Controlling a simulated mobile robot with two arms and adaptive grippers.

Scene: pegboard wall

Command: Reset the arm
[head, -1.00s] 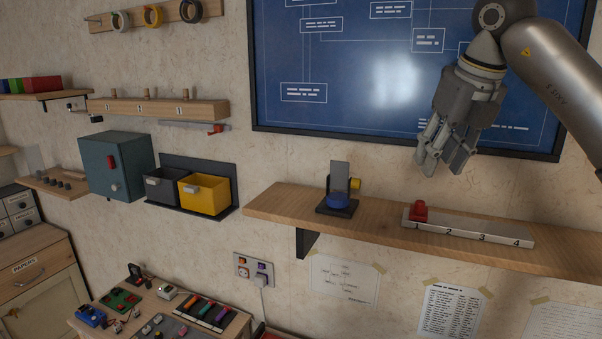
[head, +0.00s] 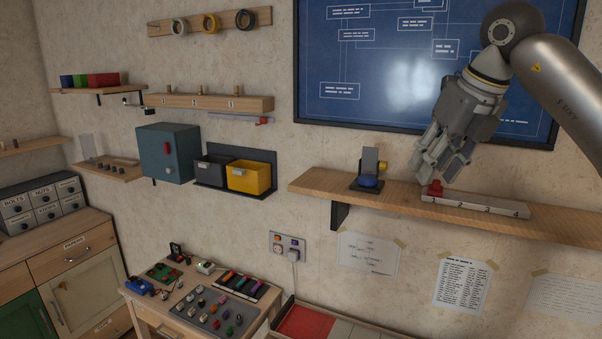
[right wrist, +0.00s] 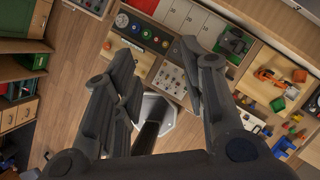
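My right gripper (head: 438,168) hangs from the upper right in the head view, in front of the wall. Its fingers point down and overlap the area just above a red piece (head: 436,188). Whether they touch it cannot be told. In the right wrist view my right gripper (right wrist: 158,55) has its fingers apart with nothing between them. The red piece sits at the left end of a pale numbered strip (head: 475,206) on a wooden shelf (head: 325,183). My left gripper is in neither view.
A stand with a blue base (head: 368,182) is left of the strip. A teal box (head: 165,153), a black bin (head: 214,171) and a yellow bin (head: 248,177) are on the wall. A bench (head: 155,322) with small parts is below. A blue board (head: 390,85) hangs behind my arm.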

